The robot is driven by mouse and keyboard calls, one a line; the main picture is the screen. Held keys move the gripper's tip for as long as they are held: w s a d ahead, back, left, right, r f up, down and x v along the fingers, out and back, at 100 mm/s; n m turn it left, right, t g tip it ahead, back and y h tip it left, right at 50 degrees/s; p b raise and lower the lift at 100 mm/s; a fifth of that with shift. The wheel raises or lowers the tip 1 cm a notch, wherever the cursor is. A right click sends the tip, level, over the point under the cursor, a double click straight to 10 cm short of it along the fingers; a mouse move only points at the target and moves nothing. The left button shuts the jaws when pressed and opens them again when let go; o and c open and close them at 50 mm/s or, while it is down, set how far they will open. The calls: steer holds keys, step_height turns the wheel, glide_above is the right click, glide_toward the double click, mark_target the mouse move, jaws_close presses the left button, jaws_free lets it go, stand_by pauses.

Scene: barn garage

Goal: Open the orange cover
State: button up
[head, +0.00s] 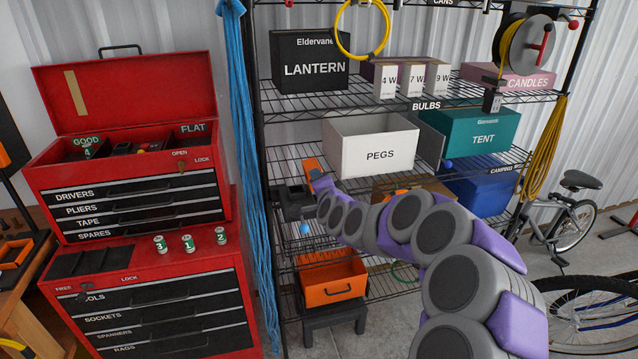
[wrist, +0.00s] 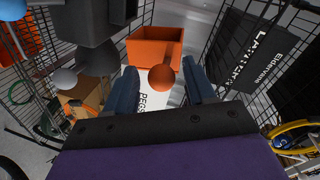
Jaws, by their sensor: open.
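The orange cover (head: 312,167) is a small box-like piece above a dark grey unit (head: 296,203) on the wire shelf, left of the PEGS box. In the wrist view the orange cover (wrist: 155,45) is at the top centre, with an orange ball (wrist: 162,78) in front of it. My gripper (wrist: 158,74) is open, one finger on each side of the ball; I cannot tell whether they touch it. The dark unit (wrist: 92,32) is at the upper left. In the head view my arm hides most of my fingers.
The white PEGS box (head: 370,150) stands close to my arm. An orange drawer bin (head: 332,280) is below. A black upright and blue rope (head: 240,150) border the shelf's left side. A red tool chest (head: 140,210) stands left; bicycles (head: 590,310) stand right.

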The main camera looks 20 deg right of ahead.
steer(key=s+r, duration=0.3)
steer(key=s, duration=1.3)
steer(key=shift+a+p, duration=0.25)
steer(key=shift+p, duration=0.2)
steer(key=s+a+f+n+g+y, duration=0.2)
steer(key=s+a+f+n+g, duration=0.3)
steer(key=s, duration=0.3)
steer(key=s+a+f+n+g+y, duration=0.2)
steer(key=s+a+f+n+g, duration=0.15)
steer(key=s+a+n, duration=0.35)
steer(key=s+d+n+g+h, duration=0.1)
steer(key=s+g, duration=0.3)
steer(key=s, duration=0.9)
steer(key=s+d+n+g+h, duration=0.1)
steer(key=s+d+g, duration=0.3)
steer(key=s, duration=0.9)
steer(key=shift+d+g+h, duration=0.35)
steer(key=shift+g+h, duration=0.2)
steer(key=shift+h, duration=0.15)
